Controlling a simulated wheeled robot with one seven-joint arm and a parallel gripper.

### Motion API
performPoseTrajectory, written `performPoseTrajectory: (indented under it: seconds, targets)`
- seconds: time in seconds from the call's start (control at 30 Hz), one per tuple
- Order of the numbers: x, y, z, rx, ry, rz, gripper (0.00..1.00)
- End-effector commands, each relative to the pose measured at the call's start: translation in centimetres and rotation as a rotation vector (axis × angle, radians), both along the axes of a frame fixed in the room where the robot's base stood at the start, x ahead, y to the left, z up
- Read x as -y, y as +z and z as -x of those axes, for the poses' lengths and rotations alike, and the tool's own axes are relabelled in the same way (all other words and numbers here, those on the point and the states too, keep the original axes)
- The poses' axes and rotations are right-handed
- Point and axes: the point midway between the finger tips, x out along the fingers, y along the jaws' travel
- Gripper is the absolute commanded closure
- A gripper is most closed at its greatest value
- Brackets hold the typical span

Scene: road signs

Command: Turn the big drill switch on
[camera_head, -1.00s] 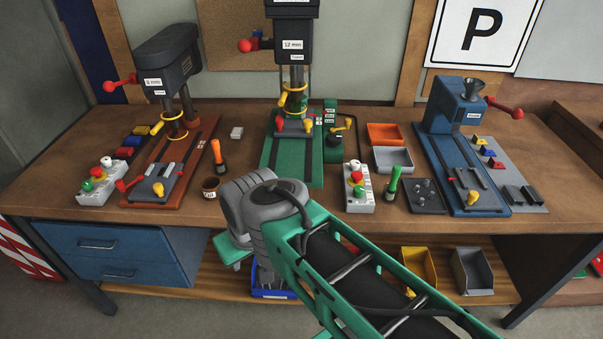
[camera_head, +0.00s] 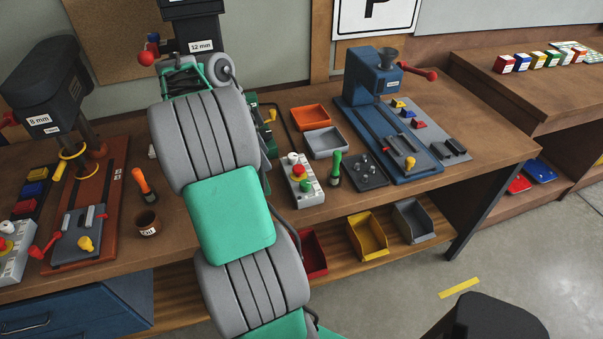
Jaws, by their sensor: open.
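The big drill (camera_head: 196,30), labelled 12 mm, stands at the back with a dark head and a red-knobbed handle. My arm hides most of its column and its green base. A pale control box (camera_head: 313,196) lies right of my arm. It carries a white knob (camera_head: 292,158), a red button on yellow (camera_head: 299,172) and a green button (camera_head: 305,187). I cannot tell which position any switch is in. My arm rises in front of the drill; my gripper is not visible, hidden or out of frame beyond the arm.
The 8 mm drill (camera_head: 50,85) stands at left with its own control box (camera_head: 12,262). A green-handled tool (camera_head: 335,168), a dark plate (camera_head: 362,172) and a blue machine (camera_head: 374,75) are right of the pale box. Trays (camera_head: 326,142) lie behind it.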

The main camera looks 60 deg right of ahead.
Motion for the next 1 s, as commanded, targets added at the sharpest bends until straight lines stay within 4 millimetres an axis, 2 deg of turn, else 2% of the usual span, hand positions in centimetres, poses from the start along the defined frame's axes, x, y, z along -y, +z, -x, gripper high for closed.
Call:
performPoseTrajectory:
  seconds: [0.03,0.1,0.23,0.63,0.77,1.0]
  targets:
    - [2.2,-0.9,1.9,-0.012,-0.205,0.016,0.49]
    - [4.1,-1.9,4.0,-0.019,-0.441,0.047,0.49]
    - [5.4,-3.3,6.0,-0.027,-0.654,0.077,0.49]
    - [5.5,-9.5,8.7,-0.027,-0.672,0.083,0.49]
    - [5.5,-10.3,9.0,-0.026,-0.67,0.083,0.49]
    - [5.5,-10.3,9.0,-0.026,-0.669,0.083,0.49]
